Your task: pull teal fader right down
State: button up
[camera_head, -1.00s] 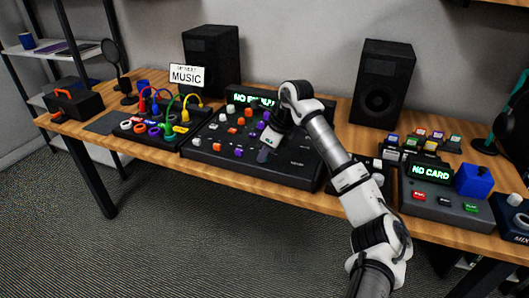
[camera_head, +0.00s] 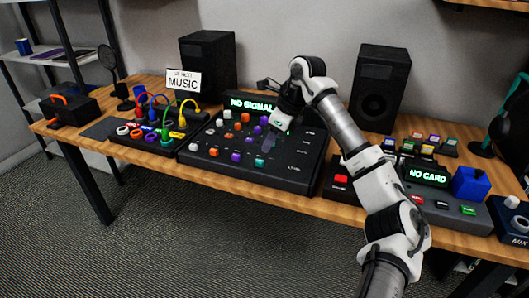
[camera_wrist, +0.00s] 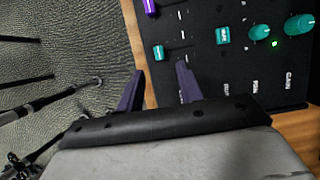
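The teal fader (camera_head: 260,162) is a small teal cap at the front of the black mixer (camera_head: 296,183), the rightmost in its front row of caps. In the wrist view, the teal fader (camera_wrist: 158,52) lies just beyond my fingertips, close to the mixer's edge by the carpet. My gripper (camera_head: 268,146) is above the mixer, a little behind and right of the cap in the head view. In the wrist view, my gripper (camera_wrist: 160,68) has its two dark fingers apart with nothing between them. Whether a fingertip touches the cap cannot be told.
A teal button (camera_wrist: 222,35) and teal knobs (camera_wrist: 298,24) lie right of the fader in the wrist view. A purple cap (camera_wrist: 150,7) is beside it. The mixer's display (camera_head: 252,103) reads NO SIGNAL. Cables (camera_head: 163,108) stand left, a card console (camera_head: 440,204) right.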

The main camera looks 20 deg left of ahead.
jog(key=v, duration=0.6)
jog(key=shift+r, duration=0.15)
jog(key=shift+d, duration=0.1)
